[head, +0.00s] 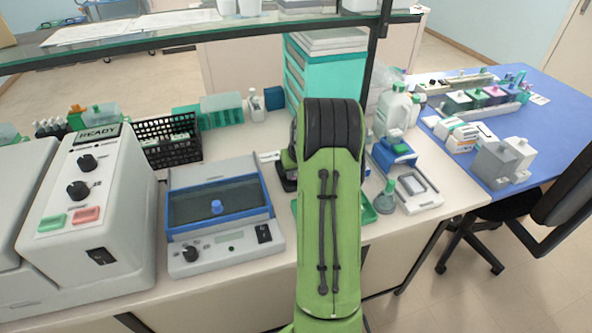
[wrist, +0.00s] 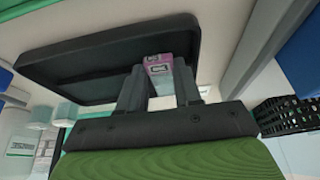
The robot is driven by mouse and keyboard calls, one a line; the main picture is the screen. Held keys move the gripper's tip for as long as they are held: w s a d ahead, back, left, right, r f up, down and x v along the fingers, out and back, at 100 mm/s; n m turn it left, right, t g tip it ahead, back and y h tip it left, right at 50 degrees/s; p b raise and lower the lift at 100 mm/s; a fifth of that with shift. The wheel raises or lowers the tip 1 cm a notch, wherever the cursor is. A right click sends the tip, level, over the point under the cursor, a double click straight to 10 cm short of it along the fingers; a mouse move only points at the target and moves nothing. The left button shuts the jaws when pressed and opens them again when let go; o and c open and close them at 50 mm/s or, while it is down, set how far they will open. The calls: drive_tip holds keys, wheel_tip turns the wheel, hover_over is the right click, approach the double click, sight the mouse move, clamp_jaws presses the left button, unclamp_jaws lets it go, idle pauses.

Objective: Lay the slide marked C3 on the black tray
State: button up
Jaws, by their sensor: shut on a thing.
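In the wrist view my gripper (wrist: 159,80) is shut on a slide with a pink label (wrist: 158,64). The slide sits between the two fingers, and the label's marking is too small to read. The black tray (wrist: 80,62) spreads behind and to the left of the fingers, its raised rim showing around it. The slide's end overlaps the tray in the picture; I cannot tell whether it touches. In the head view my green arm hides the gripper, the slide and most or all of the tray.
A black wire basket (head: 168,138) stands on the bench, also at right in the wrist view (wrist: 283,115). A blue-lidded device (head: 221,210) stands left of my arm. A flask (head: 385,198) and a blue-and-white device (head: 393,155) are at right. A glass shelf (head: 215,32) crosses above.

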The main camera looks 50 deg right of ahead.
drive_tip(key=shift+f, duration=0.1)
drive_tip(key=o, duration=1.1)
drive_tip(key=p+v, duration=0.2)
drive_tip(key=v, duration=1.3)
drive_tip(key=shift+s+a+r, duration=0.15)
drive_tip(key=shift+r, duration=0.2)
